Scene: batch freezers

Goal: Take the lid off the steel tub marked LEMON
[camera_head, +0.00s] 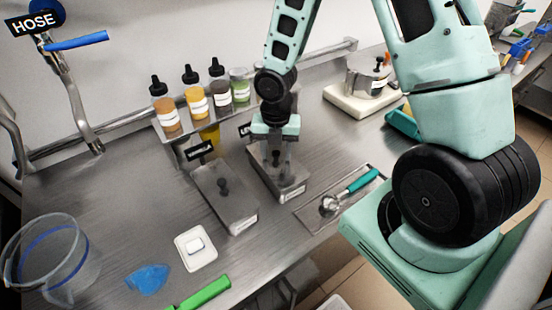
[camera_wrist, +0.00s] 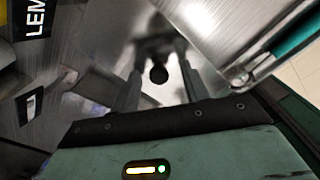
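Two lidded steel tubs stand on the steel counter, each lid with a dark knob. My gripper (camera_head: 277,140) points down over the right tub (camera_head: 283,185). The left tub (camera_head: 222,205) has nothing above it. In the wrist view the dark lid knob (camera_wrist: 158,75) lies between my two open fingers (camera_wrist: 156,90), apart from both. A black sign reading "LEM", cut off by the frame edge (camera_wrist: 36,17), is at the upper left. In the head view, the sign behind the right tub is mostly hidden by my gripper, so I cannot read it there.
A scoop with a teal handle (camera_head: 359,182) lies on a tray right of the tubs. Several dropper bottles (camera_head: 196,102) stand on a shelf behind. A white dish (camera_head: 196,249), blue cloth (camera_head: 148,279) and clear pitcher (camera_head: 50,260) are at the front left.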

